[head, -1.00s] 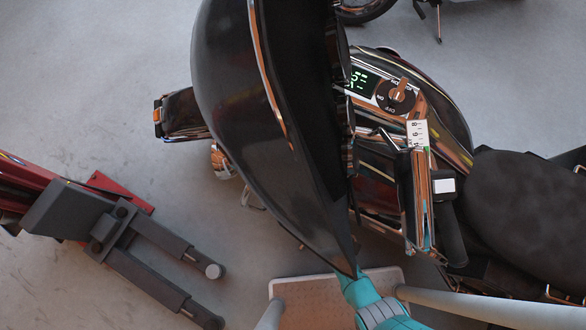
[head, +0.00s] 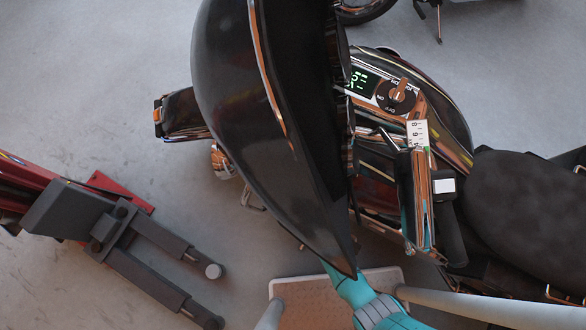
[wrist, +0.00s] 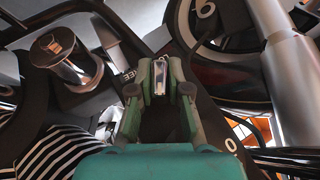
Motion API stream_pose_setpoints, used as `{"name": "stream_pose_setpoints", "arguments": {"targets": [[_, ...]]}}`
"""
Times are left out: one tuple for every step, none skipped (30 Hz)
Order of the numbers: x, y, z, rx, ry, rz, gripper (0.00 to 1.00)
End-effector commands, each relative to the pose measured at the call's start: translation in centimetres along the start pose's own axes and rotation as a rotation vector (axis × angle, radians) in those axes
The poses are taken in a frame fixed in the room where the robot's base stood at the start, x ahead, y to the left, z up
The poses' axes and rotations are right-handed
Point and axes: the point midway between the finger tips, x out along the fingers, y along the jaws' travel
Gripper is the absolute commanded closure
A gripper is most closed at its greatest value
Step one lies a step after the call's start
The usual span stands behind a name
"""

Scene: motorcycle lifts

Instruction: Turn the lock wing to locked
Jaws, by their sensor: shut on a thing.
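My gripper (wrist: 160,82) shows in the wrist view with its teal fingers closed on a small, narrow silver piece (wrist: 160,73), which appears to be the lock wing. I cannot tell from this view which position it points to, and its base is hidden by the fingers. In the head view the gripper and this piece are hidden behind the large black fairing (head: 235,110). Only a teal part of my arm (head: 365,300) shows below the fairing.
A round dial (head: 397,96) with a copper-coloured pointer sits on the motorcycle's tank beside a green display (head: 360,79). A capped silver part (wrist: 62,55) and a thick silver tube (wrist: 288,85) flank my gripper. A grey-and-red lift (head: 85,215) stands at left.

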Motion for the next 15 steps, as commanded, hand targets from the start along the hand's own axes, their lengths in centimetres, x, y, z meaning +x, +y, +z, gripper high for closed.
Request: {"name": "stream_pose_setpoints", "arguments": {"targets": [[0.02,-0.12,0.01,-0.010,0.000,0.017,1.00],[0.02,-0.12,0.00,-0.016,0.000,0.027,1.00],[0.03,-0.11,-0.01,-0.022,0.000,0.038,1.00],[0.03,-0.10,-0.02,-0.026,0.000,0.046,1.00],[0.03,-0.06,-0.02,-0.030,0.000,0.054,1.00],[0.03,-0.06,-0.02,-0.034,0.000,0.061,1.00],[0.03,-0.04,-0.02,-0.037,0.000,0.066,1.00],[0.03,-0.02,-0.01,-0.039,0.000,0.070,1.00],[0.03,0.01,-0.01,-0.041,0.000,0.075,1.00],[0.03,0.01,0.00,-0.042,0.000,0.078,1.00],[0.03,0.02,0.00,-0.043,0.000,0.080,1.00],[0.03,0.02,0.00,-0.044,0.000,0.081,1.00],[0.03,0.03,0.00,-0.045,0.000,0.082,1.00],[0.03,0.03,0.00,-0.045,0.000,0.083,1.00],[0.03,0.03,0.01,-0.045,0.000,0.083,1.00]]}}
